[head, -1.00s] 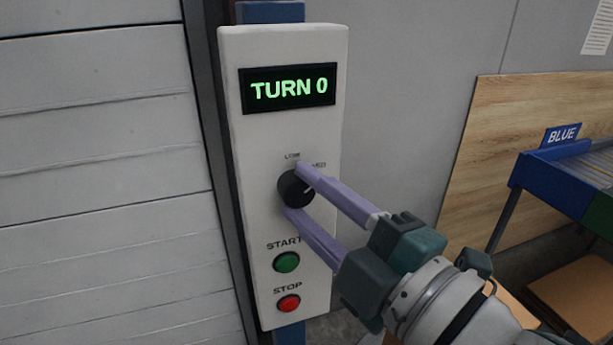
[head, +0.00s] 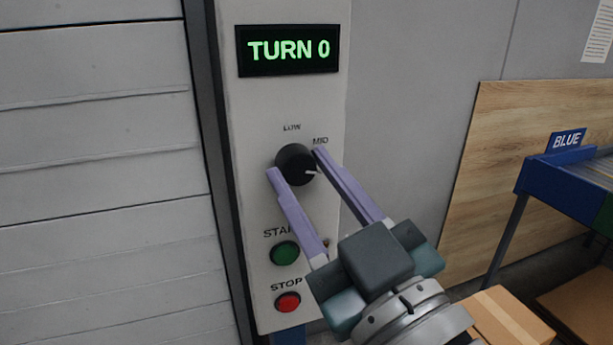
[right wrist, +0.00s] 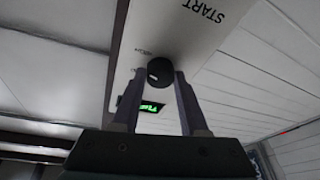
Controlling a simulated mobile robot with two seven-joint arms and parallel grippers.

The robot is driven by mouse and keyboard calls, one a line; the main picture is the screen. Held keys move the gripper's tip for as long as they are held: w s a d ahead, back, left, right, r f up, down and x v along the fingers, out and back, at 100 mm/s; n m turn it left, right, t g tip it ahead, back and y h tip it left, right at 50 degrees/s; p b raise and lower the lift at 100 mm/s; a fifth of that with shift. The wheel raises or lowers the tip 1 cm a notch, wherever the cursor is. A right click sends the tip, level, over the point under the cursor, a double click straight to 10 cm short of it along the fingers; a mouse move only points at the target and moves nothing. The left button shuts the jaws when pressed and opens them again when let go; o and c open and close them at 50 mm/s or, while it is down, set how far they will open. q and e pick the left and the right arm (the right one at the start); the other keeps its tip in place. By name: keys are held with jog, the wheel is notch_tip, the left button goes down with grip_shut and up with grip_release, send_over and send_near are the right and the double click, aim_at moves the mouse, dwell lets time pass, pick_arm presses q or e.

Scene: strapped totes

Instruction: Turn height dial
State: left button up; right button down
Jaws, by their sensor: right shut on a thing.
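The black round height dial (head: 294,160) sits on a pale control panel (head: 245,200), with the labels LOW above it and MID at its upper right. Its white pointer mark faces right and slightly down. My right gripper (head: 297,164) is shut on the dial, one lilac finger at its lower left and the other at its upper right. The dial also shows between the fingers in the right wrist view (right wrist: 160,70). The display (head: 288,50) reads TURN 0 in green. My left gripper is not in view.
Below the dial are a green START button (head: 285,253), its label partly covered by a finger, and a red STOP button (head: 288,302). A slatted white shutter (head: 95,160) is at left. A blue rack (head: 570,190) and a cardboard box (head: 505,318) are at right.

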jog(key=shift+a+m+t+h, duration=0.1)
jog(key=shift+m+t+h, duration=0.3)
jog(key=shift+m, duration=1.5)
jog(key=shift+c, duration=2.2)
grip_release()
jog(key=shift+b, duration=0.3)
jog(key=b+v, duration=0.1)
jog(key=v, duration=0.9)
jog(key=shift+b, duration=0.3)
